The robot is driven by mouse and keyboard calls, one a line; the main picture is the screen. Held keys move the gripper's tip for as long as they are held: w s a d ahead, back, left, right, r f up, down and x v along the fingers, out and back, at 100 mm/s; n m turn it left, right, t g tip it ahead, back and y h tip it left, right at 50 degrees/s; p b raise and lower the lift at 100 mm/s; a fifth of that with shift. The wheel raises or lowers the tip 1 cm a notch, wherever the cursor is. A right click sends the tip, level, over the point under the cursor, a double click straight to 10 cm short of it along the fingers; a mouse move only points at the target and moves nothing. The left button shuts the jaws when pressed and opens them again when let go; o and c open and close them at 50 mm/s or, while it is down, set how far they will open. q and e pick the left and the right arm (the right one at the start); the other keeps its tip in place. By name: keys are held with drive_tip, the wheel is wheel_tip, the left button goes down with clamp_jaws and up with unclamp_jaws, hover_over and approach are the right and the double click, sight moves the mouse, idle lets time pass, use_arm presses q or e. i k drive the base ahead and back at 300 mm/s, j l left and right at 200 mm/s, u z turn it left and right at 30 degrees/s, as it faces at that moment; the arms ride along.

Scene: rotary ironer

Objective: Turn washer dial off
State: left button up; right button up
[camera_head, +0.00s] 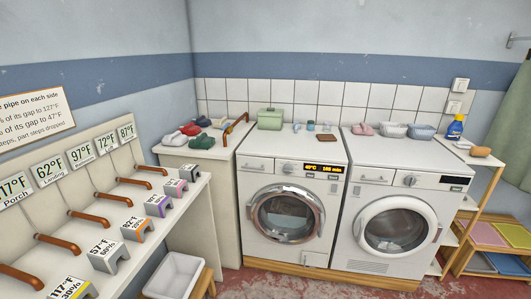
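Two white front-loading machines stand side by side against the tiled wall. The left machine (262,150) has a chrome-ringed round door, shut, and a lit orange display (323,169) that seems to read 40°C and a time in minutes. Its round dial (288,168) sits just left of that display. The right machine (377,150) has a white-ringed door, shut, a similar dial (410,180) and a dark display (453,180). No label tells me which is the washer. The dial pointers are too small to read. Neither of my grippers is in view.
At left, a bench (195,220) carries brown curved handles and numbered grey blocks. A white basin (174,275) stands low in front. A wooden shelf (478,203) stands right. Red floor (300,287) shows in front.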

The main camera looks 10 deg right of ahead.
sight(288, 168)
drive_tip(key=i+l+u, duration=0.2)
drive_tip(key=i, duration=0.4)
drive_tip(key=i+u, duration=0.2)
drive_tip(key=i, duration=0.4)
